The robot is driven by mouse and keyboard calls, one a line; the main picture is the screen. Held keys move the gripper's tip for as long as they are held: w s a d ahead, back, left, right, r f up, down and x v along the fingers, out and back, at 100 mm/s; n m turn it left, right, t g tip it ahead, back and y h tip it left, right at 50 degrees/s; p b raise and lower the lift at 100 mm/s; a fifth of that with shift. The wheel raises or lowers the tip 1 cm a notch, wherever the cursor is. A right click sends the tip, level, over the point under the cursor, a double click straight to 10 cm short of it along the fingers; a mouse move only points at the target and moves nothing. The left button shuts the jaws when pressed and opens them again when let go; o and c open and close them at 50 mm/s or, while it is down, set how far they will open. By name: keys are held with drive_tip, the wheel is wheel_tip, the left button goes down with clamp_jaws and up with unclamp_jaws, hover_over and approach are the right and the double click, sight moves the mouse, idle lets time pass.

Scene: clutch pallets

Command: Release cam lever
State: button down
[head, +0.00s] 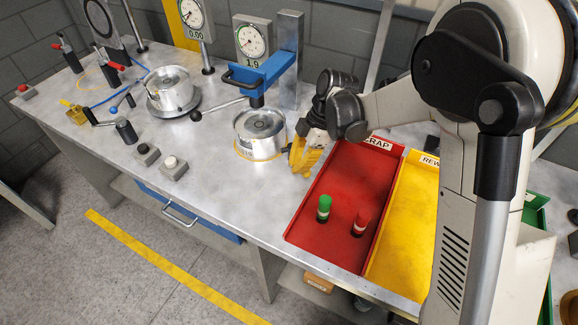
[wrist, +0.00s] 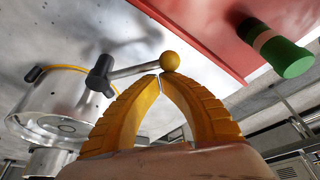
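A cam lever (wrist: 135,71) with a dark hub (wrist: 101,75) and a yellow ball end (wrist: 169,61) shows in the wrist view, beside a round metal fixture (wrist: 60,103). My gripper (wrist: 161,78) has yellow ribbed fingers with the tips nearly together, right at the ball. The ball appears just beyond the tips; I cannot tell whether they touch it. Nothing shows between the fingers. In the head view, my gripper (head: 301,162) points down at the bench, right of the metal fixture (head: 260,132).
A red scrap tray (head: 336,200) with a green and a red-topped piece lies close right of my gripper, then a yellow rework tray (head: 408,220). The bench (head: 225,190) is clear in front.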

drive_tip(key=shift+w+d, duration=0.2)
drive_tip(key=shift+d, duration=0.35)
drive_tip(key=shift+w+d, duration=0.15)
drive_tip(key=shift+d, duration=0.5)
drive_tip(key=shift+a+r, duration=0.1)
drive_tip(key=shift+a, duration=0.15)
drive_tip(key=shift+s+a+r+p, duration=0.35)
drive_tip(key=shift+s+a+r, duration=0.75)
drive_tip(key=shift+s, duration=0.1)
drive_tip(key=w+p+v, duration=0.1)
drive_tip(key=p+v, duration=0.1)
drive_tip(key=v, duration=0.6)
drive_tip(key=shift+w+r, duration=0.15)
drive_tip(key=shift+r, duration=0.2)
drive_tip(key=shift+a, duration=0.1)
